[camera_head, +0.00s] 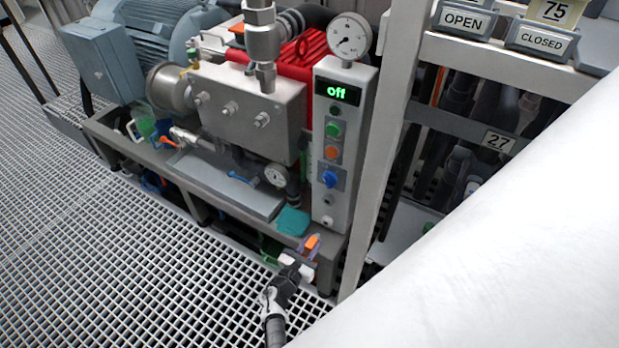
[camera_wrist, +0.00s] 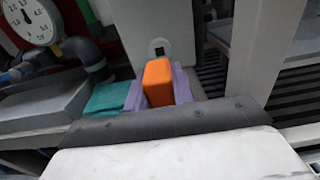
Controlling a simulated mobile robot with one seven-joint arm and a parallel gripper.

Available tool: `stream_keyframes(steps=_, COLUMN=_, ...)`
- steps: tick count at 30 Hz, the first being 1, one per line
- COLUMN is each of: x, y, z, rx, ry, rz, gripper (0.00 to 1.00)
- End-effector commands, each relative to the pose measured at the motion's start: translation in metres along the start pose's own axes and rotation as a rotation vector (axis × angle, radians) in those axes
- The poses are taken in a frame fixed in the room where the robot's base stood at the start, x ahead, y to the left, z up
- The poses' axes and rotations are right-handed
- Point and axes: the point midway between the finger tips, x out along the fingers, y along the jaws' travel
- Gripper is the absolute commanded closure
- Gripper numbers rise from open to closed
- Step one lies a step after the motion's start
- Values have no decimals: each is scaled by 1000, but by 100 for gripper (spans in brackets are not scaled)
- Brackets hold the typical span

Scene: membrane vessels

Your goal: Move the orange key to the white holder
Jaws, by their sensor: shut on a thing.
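The orange key (camera_head: 312,242) is a small block held between the two purple fingers of my gripper (camera_head: 308,247). In the wrist view the key (camera_wrist: 158,82) stands up between the fingers, which press on its left and right sides. A round white fitting with a dark square opening, which looks like the white holder (camera_wrist: 160,47), is on the panel face just beyond the key. In the head view this holder (camera_head: 327,220) is low on the grey control panel, above the key in the picture. The key looks apart from it; the exact gap is unclear.
The control panel (camera_head: 342,150) reads "off" and has green, orange and blue controls. A teal piece (camera_head: 292,221) lies on the bench left of my gripper. A pale upright post (camera_head: 377,150) stands close on the right. A pressure gauge (camera_wrist: 30,20) is at the wrist view's upper left.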

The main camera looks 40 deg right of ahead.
Motion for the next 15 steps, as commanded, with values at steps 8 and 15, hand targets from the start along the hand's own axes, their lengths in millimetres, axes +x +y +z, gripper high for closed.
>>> stream_keyframes(steps=8, x=27, y=0, z=-2, rx=1, ry=-1, rz=-1, gripper=100)
stream_keyframes(steps=15, x=45, y=0, z=-1, rx=2, ry=-1, rz=0, gripper=100)
